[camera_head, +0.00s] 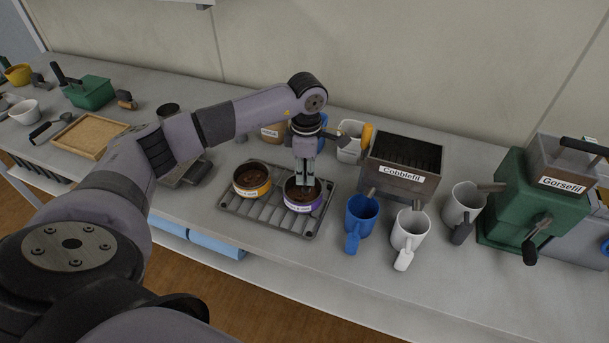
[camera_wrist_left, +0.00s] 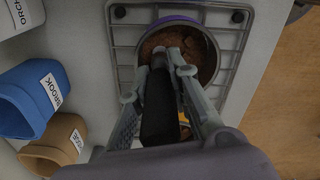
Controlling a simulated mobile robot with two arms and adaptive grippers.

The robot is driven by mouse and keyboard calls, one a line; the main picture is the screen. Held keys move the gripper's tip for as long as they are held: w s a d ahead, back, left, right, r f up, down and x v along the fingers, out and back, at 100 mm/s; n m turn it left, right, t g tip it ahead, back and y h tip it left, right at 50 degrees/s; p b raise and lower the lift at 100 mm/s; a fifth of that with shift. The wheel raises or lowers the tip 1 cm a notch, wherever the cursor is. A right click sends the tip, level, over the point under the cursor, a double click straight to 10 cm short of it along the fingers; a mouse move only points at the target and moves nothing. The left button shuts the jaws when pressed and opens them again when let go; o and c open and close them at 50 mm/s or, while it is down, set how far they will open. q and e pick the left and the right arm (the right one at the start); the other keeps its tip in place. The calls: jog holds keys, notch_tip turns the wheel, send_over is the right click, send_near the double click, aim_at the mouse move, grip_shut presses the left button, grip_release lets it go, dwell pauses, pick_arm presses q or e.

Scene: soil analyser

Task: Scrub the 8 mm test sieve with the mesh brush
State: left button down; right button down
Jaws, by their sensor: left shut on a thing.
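My left gripper (camera_head: 304,178) points down over a round sieve with a purple band (camera_head: 302,207), its fingertips at the opening. The gripper is shut on a tool with a black handle, probably the mesh brush (camera_wrist_left: 158,112), in the left wrist view. The tool's far end is over or in the sieve and partly hidden by the fingers; whether it touches the brown soil inside is unclear. A second round sieve with an orange band (camera_head: 252,183) stands just to the left, also holding brown material. Their labels are too small to read, so I cannot tell which is 8 mm.
Both sieves stand on a grey slotted rack (camera_head: 262,213). A blue mug (camera_head: 361,215) and white mugs stand to the right, before the "Cobblefil" box (camera_head: 402,180). A green machine (camera_head: 515,210) is farther right. A wooden tray (camera_head: 90,134) lies at the left.

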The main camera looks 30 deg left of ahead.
pick_arm(q)
jog(key=shift+s, duration=0.1)
jog(key=shift+s+d+p, duration=0.2)
jog(key=shift+s+p, duration=0.1)
jog(key=shift+s, duration=0.85)
jog(key=shift+d, duration=0.1)
jog(key=shift+s+d, duration=0.25)
jog(key=shift+s, duration=0.9)
jog(key=shift+w, duration=0.1)
jog(key=shift+w+a+b, duration=0.25)
jog(key=shift+w+b, duration=0.35)
jog(key=shift+w, duration=0.5)
